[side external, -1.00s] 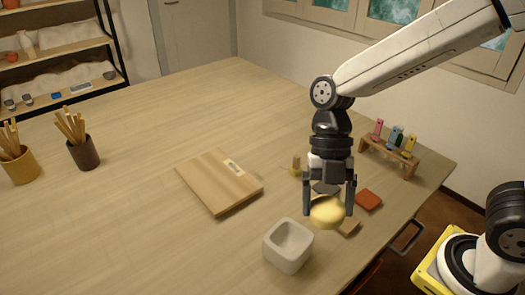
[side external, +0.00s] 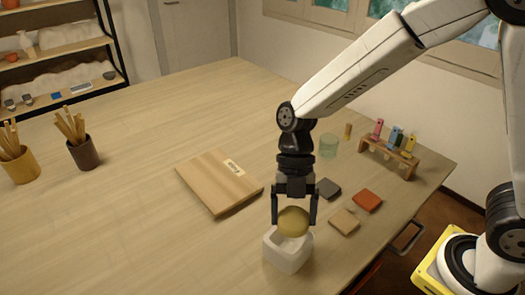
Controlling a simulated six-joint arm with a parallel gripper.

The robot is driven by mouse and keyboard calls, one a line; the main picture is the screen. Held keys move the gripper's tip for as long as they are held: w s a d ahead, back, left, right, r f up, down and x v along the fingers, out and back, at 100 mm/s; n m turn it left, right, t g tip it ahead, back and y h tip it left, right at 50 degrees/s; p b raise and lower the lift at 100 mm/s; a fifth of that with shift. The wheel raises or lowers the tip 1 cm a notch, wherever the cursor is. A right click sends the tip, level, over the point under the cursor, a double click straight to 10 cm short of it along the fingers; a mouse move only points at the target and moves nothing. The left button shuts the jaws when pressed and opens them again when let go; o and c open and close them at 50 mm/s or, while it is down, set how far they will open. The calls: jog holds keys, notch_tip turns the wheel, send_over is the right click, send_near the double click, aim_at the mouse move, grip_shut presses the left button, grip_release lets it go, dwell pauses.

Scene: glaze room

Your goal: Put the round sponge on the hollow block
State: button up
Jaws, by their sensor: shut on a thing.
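The round sponge (side external: 293,222) is yellow and sits between the fingers of my gripper (side external: 294,215), which is shut on it. The hollow block (side external: 287,256) is a white, square-sided block with an open top, near the table's front edge. The sponge is over the back part of the block's opening and hides some of its rim. I cannot tell whether the sponge touches the block.
A wooden board (side external: 219,182) lies left of my gripper. Dark (side external: 328,188), orange (side external: 367,200) and tan (side external: 344,222) square tiles lie to the right. A greenish glass (side external: 329,145) and a wooden rack (side external: 388,155) stand behind them. The left foreground is clear.

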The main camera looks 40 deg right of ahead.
aim_at(290, 223)
jog(key=shift+f, duration=0.1)
jog(key=shift+w+f, duration=0.15)
jog(key=shift+f, duration=0.05)
jog(key=shift+a+f, duration=0.1)
jog(key=shift+f, duration=1.45)
jog(key=shift+f, duration=0.1)
jog(key=o, duration=0.9)
jog(key=shift+w+r, duration=0.1)
jog(key=shift+r, duration=0.1)
jog(key=v, duration=1.2)
